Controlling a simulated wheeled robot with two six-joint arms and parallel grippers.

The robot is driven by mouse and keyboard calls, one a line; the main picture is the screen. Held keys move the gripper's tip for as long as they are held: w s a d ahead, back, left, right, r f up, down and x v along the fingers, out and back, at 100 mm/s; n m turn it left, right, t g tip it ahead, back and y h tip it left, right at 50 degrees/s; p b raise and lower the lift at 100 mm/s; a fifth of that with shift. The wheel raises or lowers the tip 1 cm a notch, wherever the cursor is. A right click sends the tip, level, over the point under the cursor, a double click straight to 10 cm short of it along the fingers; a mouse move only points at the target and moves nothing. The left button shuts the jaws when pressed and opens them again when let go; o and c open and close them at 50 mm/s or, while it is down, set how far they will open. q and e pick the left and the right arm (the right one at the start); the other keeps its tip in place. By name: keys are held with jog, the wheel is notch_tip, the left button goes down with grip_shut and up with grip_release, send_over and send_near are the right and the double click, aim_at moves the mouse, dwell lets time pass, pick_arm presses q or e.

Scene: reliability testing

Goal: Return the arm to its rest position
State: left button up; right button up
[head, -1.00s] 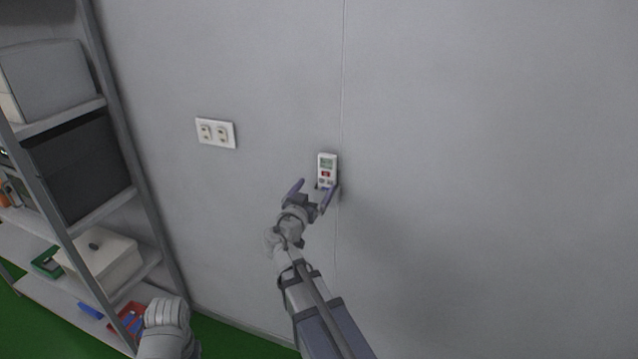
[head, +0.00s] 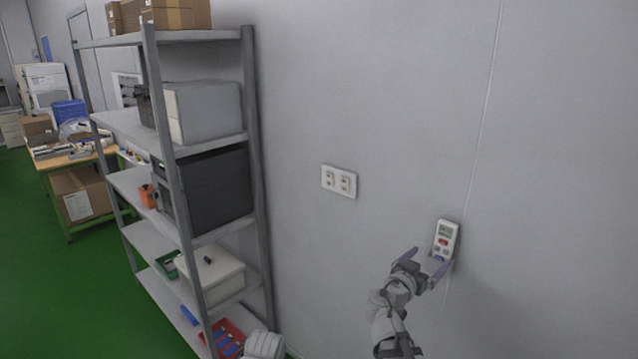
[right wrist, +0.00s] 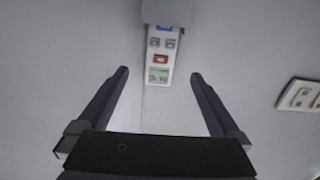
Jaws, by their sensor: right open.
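My right gripper (head: 428,260) is open and empty, just in front of and below the device. In the right wrist view its two dark fingers (right wrist: 160,74) are spread apart, with nothing between them that they touch. My left gripper is not in view.
A white wall outlet plate (head: 339,181) is left of the device. A grey shelf rack (head: 256,170) with boxes and bins stands along the wall at left. Farther back is a cluttered workbench (head: 75,160). Green floor (head: 110,290) is open at lower left.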

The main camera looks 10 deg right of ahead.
jog(key=s+a+f+n+g+y, duration=0.3)
jog(key=s+a+f+g, duration=0.15)
jog(key=a+f, duration=0.35)
jog(key=s+a+f+n+g+y, duration=0.35)
jog(key=s+a+f, duration=0.25)
jog(key=a+f, duration=0.2)
jog(key=s+a+f+n+g+y, duration=0.3)
jog(key=s+a+f+n+y, duration=0.2)
jog(key=s+a, duration=0.6)
jog(key=a+n, duration=0.2)
jog(key=a, duration=0.1)
jog(key=shift+s+a+g+y, duration=0.3)
jog(key=shift+a+g+y, duration=0.05)
jog(key=shift+a+g, duration=0.05)
